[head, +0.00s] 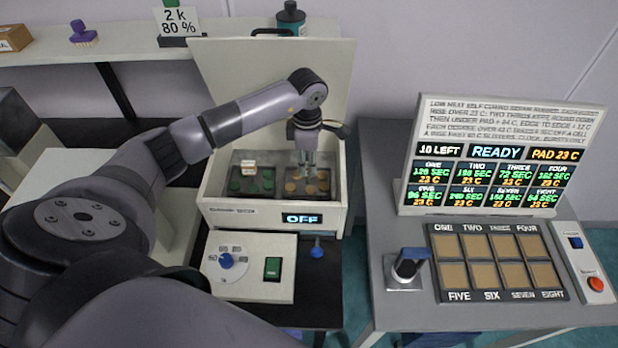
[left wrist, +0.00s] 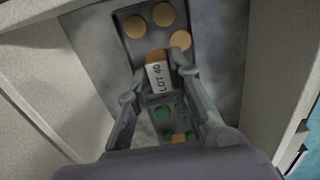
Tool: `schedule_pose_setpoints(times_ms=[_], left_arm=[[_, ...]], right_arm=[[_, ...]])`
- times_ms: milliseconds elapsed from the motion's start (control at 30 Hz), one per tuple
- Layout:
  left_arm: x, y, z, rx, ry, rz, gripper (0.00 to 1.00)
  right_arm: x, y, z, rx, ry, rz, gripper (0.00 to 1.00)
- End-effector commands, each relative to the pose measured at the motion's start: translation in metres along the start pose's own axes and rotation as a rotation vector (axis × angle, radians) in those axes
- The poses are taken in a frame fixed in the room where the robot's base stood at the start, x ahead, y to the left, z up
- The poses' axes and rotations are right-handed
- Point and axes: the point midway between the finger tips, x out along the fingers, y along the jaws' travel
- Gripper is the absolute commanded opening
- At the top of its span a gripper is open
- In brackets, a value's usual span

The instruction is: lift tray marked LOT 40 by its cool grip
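An open white heating box (head: 270,212) with a raised lid holds two dark trays. The left tray (head: 251,183) carries green discs and a small white tag. The right tray (head: 306,188) carries tan discs. In the left wrist view, a tan-topped grip with a white LOT 40 label (left wrist: 158,76) stands beside the tan discs. My left gripper (head: 306,168) reaches down into the box, over the tan-disc side. In the left wrist view its fingers (left wrist: 164,78) are apart, one on each side of the grip; contact cannot be told. My right gripper is not in view.
The box's display (head: 302,218) reads OFF. A control panel (head: 249,267) with a blue dial and green switch is in front. The box walls are close around my gripper.

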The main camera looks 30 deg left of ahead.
Motion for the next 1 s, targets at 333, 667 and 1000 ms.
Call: schedule_pose_setpoints(times_ms=[333,667,1000], left_arm=[[0.0,0.0,0.0,0.0,0.0,0.0,0.0],[-0.014,0.001,0.0,0.0,-0.001,0.002,0.0],[-0.031,0.0,0.0,0.001,-0.001,0.001,0.0]], right_arm=[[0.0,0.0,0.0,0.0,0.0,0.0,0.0],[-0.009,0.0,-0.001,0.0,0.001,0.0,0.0],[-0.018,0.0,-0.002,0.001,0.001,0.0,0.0]])
